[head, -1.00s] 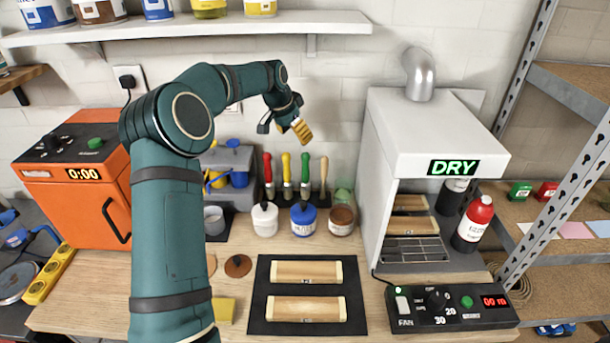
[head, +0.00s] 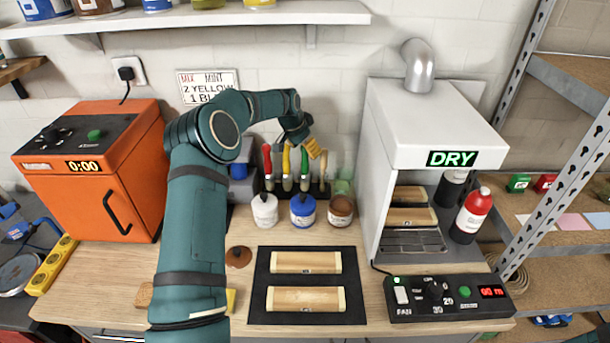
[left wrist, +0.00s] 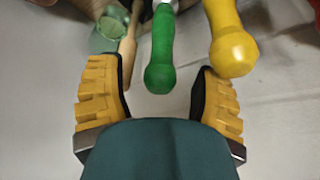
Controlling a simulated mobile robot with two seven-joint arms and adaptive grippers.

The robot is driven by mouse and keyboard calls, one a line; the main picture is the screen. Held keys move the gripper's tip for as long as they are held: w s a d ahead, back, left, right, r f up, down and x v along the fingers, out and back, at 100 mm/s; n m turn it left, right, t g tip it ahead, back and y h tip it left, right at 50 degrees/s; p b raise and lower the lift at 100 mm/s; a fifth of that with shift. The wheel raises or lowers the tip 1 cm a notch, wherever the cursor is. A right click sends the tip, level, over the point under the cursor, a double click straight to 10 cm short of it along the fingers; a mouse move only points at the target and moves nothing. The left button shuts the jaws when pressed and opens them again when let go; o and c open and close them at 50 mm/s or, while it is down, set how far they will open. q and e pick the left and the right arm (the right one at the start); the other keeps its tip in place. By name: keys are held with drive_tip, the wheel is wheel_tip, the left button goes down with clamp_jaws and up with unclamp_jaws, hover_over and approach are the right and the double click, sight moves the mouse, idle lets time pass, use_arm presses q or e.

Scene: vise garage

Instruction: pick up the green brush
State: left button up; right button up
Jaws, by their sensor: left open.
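The green brush (head: 305,168) stands upright in a dark rack behind the jars, between the yellow brush (head: 286,168) and the wooden-handled brush (head: 322,172). My left gripper (head: 312,148) is open, just above the brush handles. In the left wrist view, the rounded end of the green brush (left wrist: 160,68) lies between my two yellow-padded fingers, with space on both sides. The yellow brush (left wrist: 230,40) is close by the right finger, and the wooden one (left wrist: 130,45) is by the left finger. The bristles of the green brush are hidden. My right gripper is not in view.
White (head: 265,211), blue (head: 303,211) and brown (head: 341,211) jars stand before the rack. A red brush (head: 268,165) is at its left end. The dryer box (head: 437,130) is to the right and the orange machine (head: 100,200) to the left.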

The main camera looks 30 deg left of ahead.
use_arm(q)
drive_tip(key=shift+x, duration=1.05)
clamp_jaws()
drive_tip(key=shift+r, duration=0.1)
